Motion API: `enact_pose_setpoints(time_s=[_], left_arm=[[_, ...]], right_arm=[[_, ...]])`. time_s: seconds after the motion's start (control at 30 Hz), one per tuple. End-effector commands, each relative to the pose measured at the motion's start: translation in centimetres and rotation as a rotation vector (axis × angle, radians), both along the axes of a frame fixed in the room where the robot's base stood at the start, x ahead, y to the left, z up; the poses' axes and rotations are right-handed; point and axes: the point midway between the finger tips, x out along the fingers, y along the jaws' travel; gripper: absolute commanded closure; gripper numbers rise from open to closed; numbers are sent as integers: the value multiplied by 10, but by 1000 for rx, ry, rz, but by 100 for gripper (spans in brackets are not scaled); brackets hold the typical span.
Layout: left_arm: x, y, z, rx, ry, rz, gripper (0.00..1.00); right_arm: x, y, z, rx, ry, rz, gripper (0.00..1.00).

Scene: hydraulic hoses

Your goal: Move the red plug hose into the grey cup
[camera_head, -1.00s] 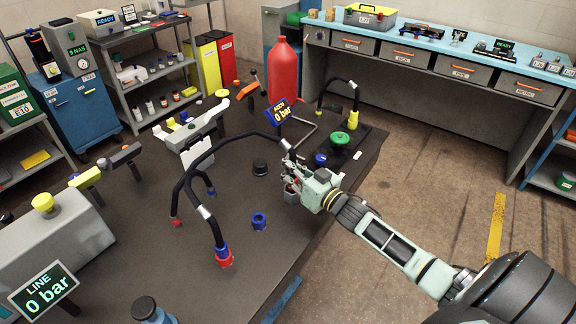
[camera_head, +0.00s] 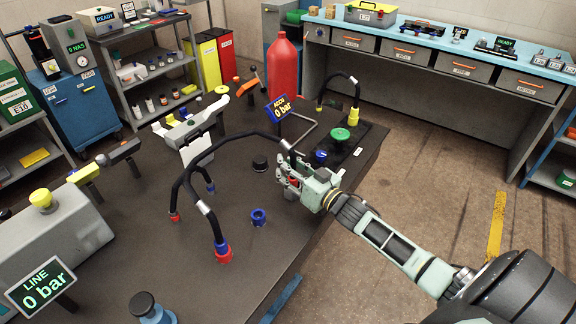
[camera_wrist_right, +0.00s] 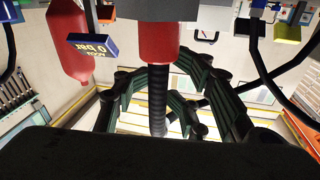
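The black hose (camera_head: 241,134) arches over the table to my right gripper (camera_head: 290,178). Its red plug (camera_wrist_right: 160,43) and ribbed hose end (camera_wrist_right: 157,100) stand upright between the fingers in the right wrist view, which is upside down. My right gripper (camera_wrist_right: 172,85) looks open around the hose, with its fingers spread on both sides. The plug's end meets a dark grey block (camera_wrist_right: 168,10), apparently the grey cup, and its tip is hidden there. In the head view the fingers largely cover the cup and plug. My left gripper is not in view.
The hose's other end sits in a red and blue fitting (camera_head: 222,249). A blue ring socket (camera_head: 259,217) and a black cap (camera_head: 260,163) stand left of the gripper. A green knob (camera_head: 340,134) and a pressure display (camera_head: 281,109) are behind it.

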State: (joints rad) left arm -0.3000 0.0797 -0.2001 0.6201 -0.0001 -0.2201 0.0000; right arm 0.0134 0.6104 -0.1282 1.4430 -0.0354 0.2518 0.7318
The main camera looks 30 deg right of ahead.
Motion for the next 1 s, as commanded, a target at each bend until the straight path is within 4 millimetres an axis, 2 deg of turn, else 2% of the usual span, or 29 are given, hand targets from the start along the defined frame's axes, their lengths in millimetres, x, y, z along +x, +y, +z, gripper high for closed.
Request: enact_pose_setpoints(time_s=[0.33,0.47,0.8,1.0], left_arm=[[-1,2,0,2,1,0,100],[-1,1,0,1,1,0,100],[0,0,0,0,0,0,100],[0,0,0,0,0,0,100]], right_arm=[[-2,0,-2,-1,3,-1,63],[-12,-2,-3,0,4,0,63],[-74,-13,-6,1,6,0,63],[-103,-19,-6,-1,3,0,63]])
